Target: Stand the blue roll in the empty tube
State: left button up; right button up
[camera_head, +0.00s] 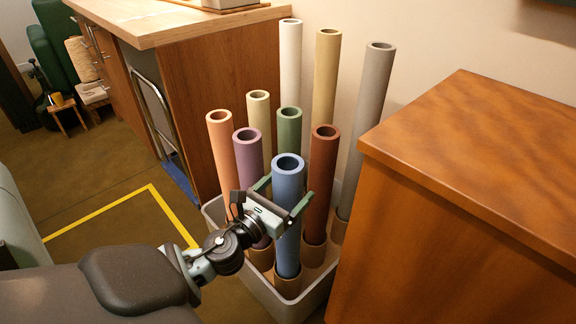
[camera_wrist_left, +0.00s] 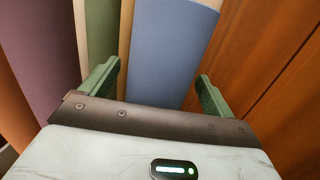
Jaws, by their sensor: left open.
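The blue roll (camera_head: 288,215) stands upright at the front of a group of rolls, its lower end in a short brown tube (camera_head: 288,284). My left gripper (camera_head: 284,194) is open at the roll's upper part, with one green finger on each side of it. In the left wrist view the blue roll (camera_wrist_left: 168,50) lies between the spread fingers of the left gripper (camera_wrist_left: 158,85), with a gap by the right finger. I cannot make out an empty tube; rolls and my gripper hide part of the holders. My right gripper is not in view.
A pale bin (camera_head: 262,292) holds several other rolls close behind the blue one, including purple (camera_head: 248,155), green (camera_head: 289,130) and red-brown (camera_head: 323,170). A wooden cabinet (camera_head: 470,200) stands close on the right, a wooden counter (camera_head: 215,100) behind left.

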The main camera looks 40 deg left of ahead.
pick_arm(q)
jog(key=s, duration=0.6)
jog(key=shift+s+d+f, duration=0.2)
jog(key=shift+s+d, duration=0.1)
jog(key=shift+s, duration=0.15)
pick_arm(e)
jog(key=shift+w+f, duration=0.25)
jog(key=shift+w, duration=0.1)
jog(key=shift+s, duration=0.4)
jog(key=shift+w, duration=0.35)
